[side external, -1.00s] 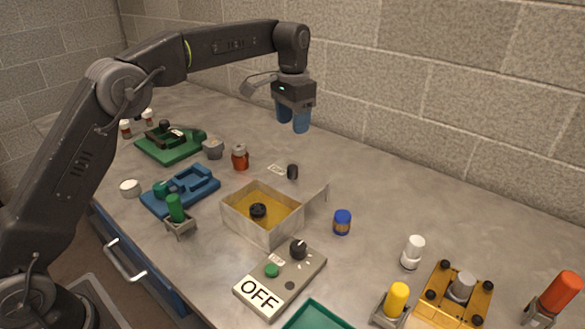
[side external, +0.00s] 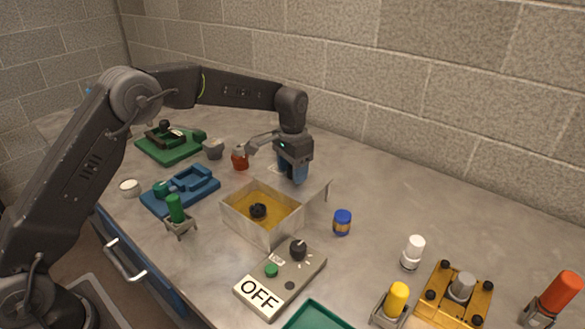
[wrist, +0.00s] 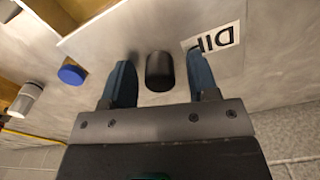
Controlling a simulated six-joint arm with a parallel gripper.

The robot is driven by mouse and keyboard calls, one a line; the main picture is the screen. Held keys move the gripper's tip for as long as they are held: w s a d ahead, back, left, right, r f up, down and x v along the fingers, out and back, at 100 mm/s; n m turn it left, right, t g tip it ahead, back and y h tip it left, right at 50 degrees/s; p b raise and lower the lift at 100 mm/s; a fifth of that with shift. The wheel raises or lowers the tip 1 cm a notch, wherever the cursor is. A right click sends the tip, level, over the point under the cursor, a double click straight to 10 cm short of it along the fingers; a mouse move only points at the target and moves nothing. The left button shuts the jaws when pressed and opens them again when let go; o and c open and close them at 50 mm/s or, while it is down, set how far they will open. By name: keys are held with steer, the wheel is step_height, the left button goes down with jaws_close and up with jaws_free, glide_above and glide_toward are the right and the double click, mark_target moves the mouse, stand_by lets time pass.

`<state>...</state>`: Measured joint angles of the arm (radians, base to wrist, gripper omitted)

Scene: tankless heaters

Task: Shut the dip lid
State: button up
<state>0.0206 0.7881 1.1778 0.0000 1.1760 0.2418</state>
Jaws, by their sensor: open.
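The dip box (side external: 233,216) is an open grey metal box with an amber inside and a black round thing (side external: 258,211) in it. Its lid (side external: 316,189) stands open, folded out behind the box, in the same grey as the table. In the wrist view the lid bears a DIP label (wrist: 222,39) and a black knob (wrist: 160,72). My gripper (side external: 293,179) is open over the lid, its blue fingers (wrist: 122,82) on either side of the knob with gaps. In the side view the fingers hide the knob.
A grey control box (side external: 290,275) with an OFF sign stands in front of the dip box. A blue-capped jar (side external: 342,222) is to the right, a red jar (side external: 240,158) behind left. A blue fixture (side external: 181,190) lies left. The wall (side external: 430,110) is behind.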

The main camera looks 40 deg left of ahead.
steer(key=shift+c, duration=0.2)
jaws_close()
stand_by(0.3)
steer(key=s, duration=1.1)
steer(key=shift+s, duration=0.3)
steer(key=shift+o, duration=0.2)
jaws_free()
steer(key=shift+r, duration=0.1)
step_height(320, 180, up, 14)
